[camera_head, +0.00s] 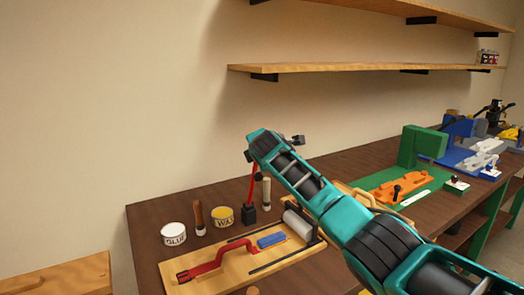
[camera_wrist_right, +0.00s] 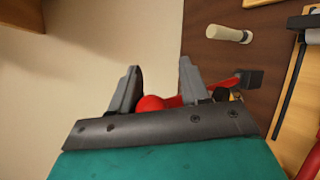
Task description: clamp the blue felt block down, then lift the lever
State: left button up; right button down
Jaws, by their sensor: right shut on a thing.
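The blue felt block (camera_head: 271,240) lies on a wooden board (camera_head: 200,284) at the front of the bench. A curved red bar (camera_head: 215,262) lies along the board to its left; I cannot tell whether they touch. A red lever (camera_head: 252,188) rises from a small black base (camera_head: 249,214) behind the board. My right gripper (camera_wrist_right: 159,70) is shut on the lever at its red ball knob (camera_wrist_right: 150,103), which shows between the fingers in the wrist view. In the head view my wrist hides the top of the lever. My left gripper is not in view.
A white roller (camera_head: 298,224) sits at the board's right end. A GLUE tub (camera_head: 174,235), a WAX tub (camera_head: 222,216) and a wooden-handled tool (camera_head: 199,217) stand behind the board. A green fixture (camera_head: 422,146) and orange part (camera_head: 400,187) lie to the right. Shelves (camera_head: 350,67) hang above.

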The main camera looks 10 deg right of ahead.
jog(key=shift+w+a+f+g, duration=0.2)
jog(key=shift+a+f, duration=0.05)
jog(key=shift+a, duration=0.2)
jog(key=shift+w+a+f+g, duration=0.2)
jog(key=shift+a, duration=0.25)
dwell(2.3)
jog(key=c, duration=0.9)
grip_release()
jog(key=shift+c, duration=0.2)
jog(key=shift+o, duration=0.4)
jog(key=shift+w+f, duration=0.1)
jog(key=shift+a, duration=0.1)
jog(key=d+v, duration=0.1)
jog(key=v, duration=1.2)
jog(key=shift+w+r, duration=0.2)
jog(key=shift+r, duration=0.2)
jog(key=shift+d, duration=0.1)
